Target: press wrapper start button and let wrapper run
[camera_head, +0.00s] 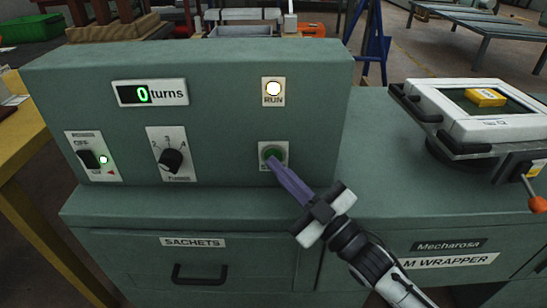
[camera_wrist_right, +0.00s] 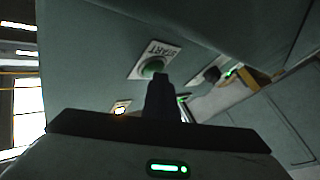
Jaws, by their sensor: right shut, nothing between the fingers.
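The green start button (camera_head: 271,153) sits on a white plate low on the right of the wrapper's control box (camera_head: 215,120). It also shows in the right wrist view (camera_wrist_right: 152,67) beside the word START. My right gripper (camera_head: 276,165) is shut and empty, its fingertips at the button's lower edge. They look to be touching or very close; I cannot tell which. The RUN lamp (camera_head: 273,88) glows bright above the button. The turns display (camera_head: 149,93) reads 0. My left gripper is not in view.
A power switch (camera_head: 92,158) with a lit green lamp and a turns selector knob (camera_head: 172,161) are on the panel's left. A sachets drawer (camera_head: 195,272) is below.

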